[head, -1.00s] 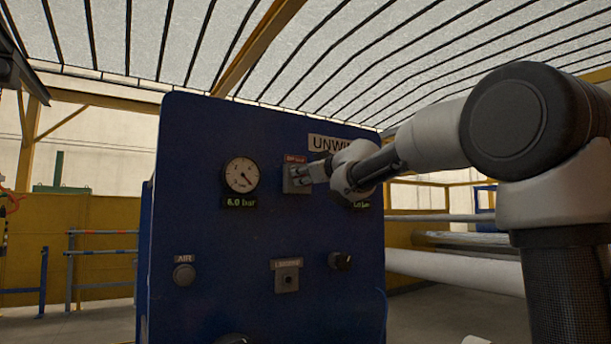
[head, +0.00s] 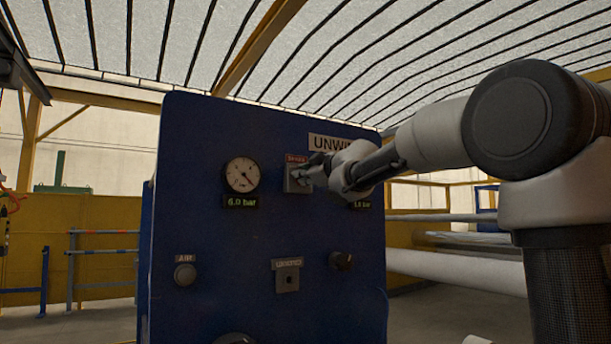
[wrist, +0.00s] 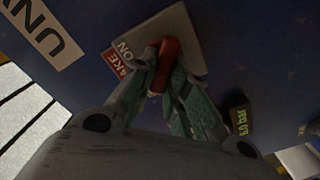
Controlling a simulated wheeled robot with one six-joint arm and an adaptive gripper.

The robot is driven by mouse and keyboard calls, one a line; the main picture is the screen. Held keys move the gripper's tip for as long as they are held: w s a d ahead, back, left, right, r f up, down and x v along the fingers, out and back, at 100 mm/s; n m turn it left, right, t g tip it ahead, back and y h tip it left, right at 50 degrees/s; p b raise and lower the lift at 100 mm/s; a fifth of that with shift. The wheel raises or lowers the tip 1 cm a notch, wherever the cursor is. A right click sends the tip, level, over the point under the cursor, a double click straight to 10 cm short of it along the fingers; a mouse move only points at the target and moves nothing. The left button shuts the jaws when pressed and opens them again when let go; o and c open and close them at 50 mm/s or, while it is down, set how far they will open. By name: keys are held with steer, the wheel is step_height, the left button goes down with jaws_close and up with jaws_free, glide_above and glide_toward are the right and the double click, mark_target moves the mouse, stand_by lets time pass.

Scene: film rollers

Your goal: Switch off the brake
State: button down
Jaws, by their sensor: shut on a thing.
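The brake switch is a grey plate (head: 291,187) with a red label (head: 297,158), high on the blue panel below the "UNWI…" sign. In the wrist view the grey plate (wrist: 190,28) carries a red lever (wrist: 169,47). Beside it the label reads "…AKE" and the word "ON" shows. My gripper (head: 307,170) is at the plate, coming from the right. In the wrist view my gripper (wrist: 162,78) has its two green-grey fingers shut on the red lever. The lever's lower part is hidden between the fingers.
The blue panel (head: 220,285) also bears a round gauge (head: 242,175) reading 6.0 bar, an air button (head: 185,275), a keyed plate (head: 287,279) and a black knob (head: 342,261). White rollers (head: 460,270) lie behind at right. Open floor shows at left.

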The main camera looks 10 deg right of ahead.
steer(key=shift+f, duration=0.1)
steer(key=c, duration=1.4)
jaws_free()
steer(key=v, duration=1.2)
steer(key=shift+d, duration=0.1)
